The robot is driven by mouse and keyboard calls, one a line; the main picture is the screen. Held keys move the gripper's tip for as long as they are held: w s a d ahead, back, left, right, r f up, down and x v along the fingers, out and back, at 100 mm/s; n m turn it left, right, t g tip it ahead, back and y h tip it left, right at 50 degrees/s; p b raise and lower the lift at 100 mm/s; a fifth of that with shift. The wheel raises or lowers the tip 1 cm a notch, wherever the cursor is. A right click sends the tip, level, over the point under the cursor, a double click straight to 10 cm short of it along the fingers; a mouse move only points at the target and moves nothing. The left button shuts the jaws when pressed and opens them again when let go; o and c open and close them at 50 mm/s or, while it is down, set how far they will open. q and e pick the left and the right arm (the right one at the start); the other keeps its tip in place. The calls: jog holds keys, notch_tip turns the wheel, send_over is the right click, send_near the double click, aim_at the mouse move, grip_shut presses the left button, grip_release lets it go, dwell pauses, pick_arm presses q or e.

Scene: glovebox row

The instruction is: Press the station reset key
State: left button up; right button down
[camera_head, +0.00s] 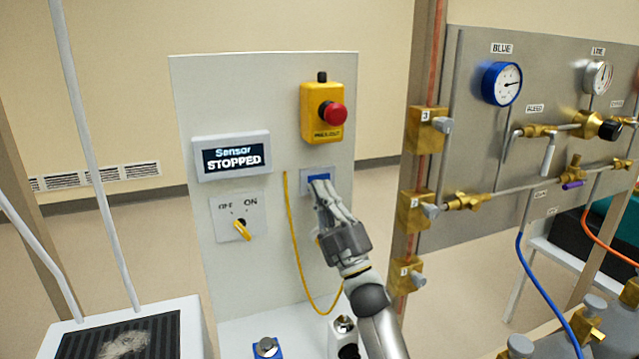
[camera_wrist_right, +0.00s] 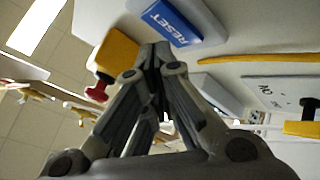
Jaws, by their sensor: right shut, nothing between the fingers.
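The reset key is a blue key (camera_head: 318,178) in a pale housing on the upright white panel (camera_head: 260,90), below the yellow stop-button box. In the right wrist view its blue face (camera_wrist_right: 170,22) reads RESET. My right gripper (camera_head: 323,188) is shut and empty, with its fingertips at the key and hiding its lower part in the head view. In the wrist view the fingertips (camera_wrist_right: 155,52) lie beside the key's edge; I cannot tell whether they touch it. The display (camera_head: 232,157) reads "Sensor STOPPED". My left gripper is not in view.
The yellow box (camera_head: 328,112) with a red stop button is just above the key. The OFF/ON switch (camera_head: 241,229) is at lower left, its yellow handle pointing down and right. A yellow cord (camera_head: 295,240) hangs beside my right gripper. Brass valves (camera_head: 425,130) stand to the right.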

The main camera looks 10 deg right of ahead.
dwell(0.8)
jog(key=shift+w, duration=0.1)
jog(key=shift+w+a+b, duration=0.1)
jog(key=shift+w+b, duration=0.25)
jog(key=shift+b, duration=0.05)
jog(key=shift+w+b, duration=0.35)
jog(key=shift+b, duration=0.05)
dwell(0.5)
jog(key=shift+s, duration=0.1)
jog(key=shift+s+p, duration=0.5)
jog(key=shift+s, duration=0.25)
